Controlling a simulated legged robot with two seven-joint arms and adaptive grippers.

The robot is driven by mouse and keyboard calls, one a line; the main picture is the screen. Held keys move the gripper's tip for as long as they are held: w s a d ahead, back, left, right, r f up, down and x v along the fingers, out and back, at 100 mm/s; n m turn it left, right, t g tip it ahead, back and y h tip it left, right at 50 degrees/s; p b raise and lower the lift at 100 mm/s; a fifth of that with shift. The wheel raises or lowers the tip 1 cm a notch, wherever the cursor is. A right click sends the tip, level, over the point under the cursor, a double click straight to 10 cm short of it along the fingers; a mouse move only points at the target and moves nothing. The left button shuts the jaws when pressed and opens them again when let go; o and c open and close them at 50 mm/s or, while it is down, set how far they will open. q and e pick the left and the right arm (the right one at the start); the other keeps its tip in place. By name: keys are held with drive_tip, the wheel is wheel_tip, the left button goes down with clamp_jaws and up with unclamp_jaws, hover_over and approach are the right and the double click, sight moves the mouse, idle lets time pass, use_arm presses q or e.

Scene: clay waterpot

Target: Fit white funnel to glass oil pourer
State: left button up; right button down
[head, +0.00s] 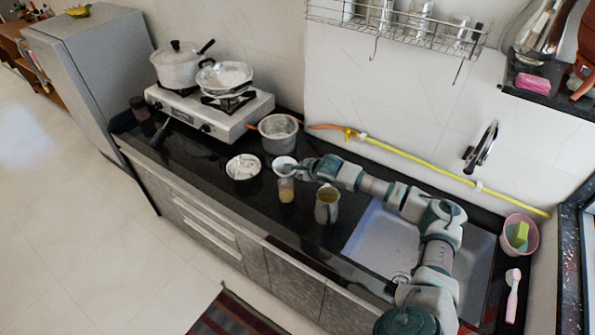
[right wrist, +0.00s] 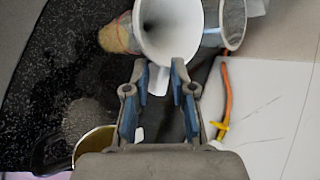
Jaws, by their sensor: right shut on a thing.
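The white funnel (head: 284,162) is held above the black counter, and its wide mouth (right wrist: 168,28) faces the right wrist camera. In the right wrist view part of the pourer (right wrist: 117,36) shows left of the funnel, which hides the rest. I cannot tell whether they touch. My left gripper is out of view.
A metal jug (head: 327,206) stands right of the pourer, close to my right arm. A white bowl (head: 243,167) and a grey pot (head: 278,133) are left and behind. The sink (head: 382,243) lies to the right. Counter in front of the pourer is clear.

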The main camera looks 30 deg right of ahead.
drive_tip(key=shift+d, duration=0.2)
drive_tip(key=c, duration=1.4)
unclamp_jaws()
drive_tip(key=shift+a, duration=0.1)
drive_tip(key=o, duration=0.4)
drive_tip(key=shift+a+r, duration=0.1)
drive_tip(key=shift+a, duration=0.1)
drive_tip(key=shift+o, duration=0.6)
drive_tip(key=shift+a, duration=0.2)
drive_tip(key=shift+a+r, duration=0.15)
drive_tip(key=shift+a, duration=0.15)
drive_tip(key=shift+s+d+r, duration=0.15)
drive_tip(key=shift+r, duration=0.05)
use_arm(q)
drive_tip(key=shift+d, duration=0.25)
use_arm(e)
drive_tip(key=v, duration=1.1)
drive_tip(key=shift+a, duration=0.45)
